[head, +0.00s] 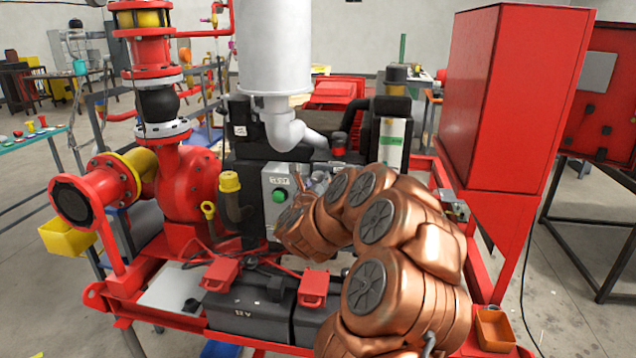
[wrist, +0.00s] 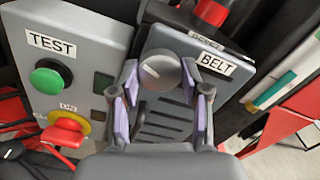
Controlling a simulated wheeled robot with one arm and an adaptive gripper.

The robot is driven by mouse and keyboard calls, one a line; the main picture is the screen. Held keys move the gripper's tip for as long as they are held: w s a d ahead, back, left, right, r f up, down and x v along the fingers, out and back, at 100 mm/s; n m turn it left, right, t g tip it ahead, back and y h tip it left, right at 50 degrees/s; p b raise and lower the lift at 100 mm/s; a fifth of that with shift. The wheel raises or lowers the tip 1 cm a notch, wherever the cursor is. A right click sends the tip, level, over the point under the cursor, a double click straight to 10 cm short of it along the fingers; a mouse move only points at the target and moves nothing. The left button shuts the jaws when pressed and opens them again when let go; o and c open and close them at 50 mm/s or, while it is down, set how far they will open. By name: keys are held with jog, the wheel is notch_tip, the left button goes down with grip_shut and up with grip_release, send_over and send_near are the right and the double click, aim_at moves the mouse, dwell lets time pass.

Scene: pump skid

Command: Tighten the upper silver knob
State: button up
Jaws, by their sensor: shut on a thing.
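A round silver knob (wrist: 160,71) with a pale pointer mark sits on a grey housing with a BELT label (wrist: 216,63), in the wrist view. My gripper (wrist: 160,78) has one finger on each side of it, with the fingertips closed on its sides. The knob's lower edge is near the purple finger pads. No second silver knob can be made out. In the head view my copper arm covers most of the gripper and the knob.
Left of the knob is a grey panel (wrist: 62,40) with a TEST label, a green button (wrist: 48,78) and a red knob on a yellow base (wrist: 66,128). A red cylindrical part (wrist: 238,14) stands above right. A black battery (head: 250,305) lies low in front.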

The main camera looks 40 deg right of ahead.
jog(key=shift+c, duration=0.7)
jog(key=shift+f+n+b, duration=0.1)
jog(key=shift+n+b, duration=0.2)
jog(key=shift+b, duration=0.15)
jog(key=n+b, duration=0.4)
jog(key=n, duration=0.1)
jog(key=shift+f+b, duration=0.1)
jog(key=shift+b, duration=0.3)
jog(key=n+b, duration=0.1)
jog(key=n, duration=0.8)
jog(key=shift+r, duration=0.2)
jog(key=n+p, duration=0.1)
jog(key=n, duration=0.5)
jog(key=shift+n, duration=0.3)
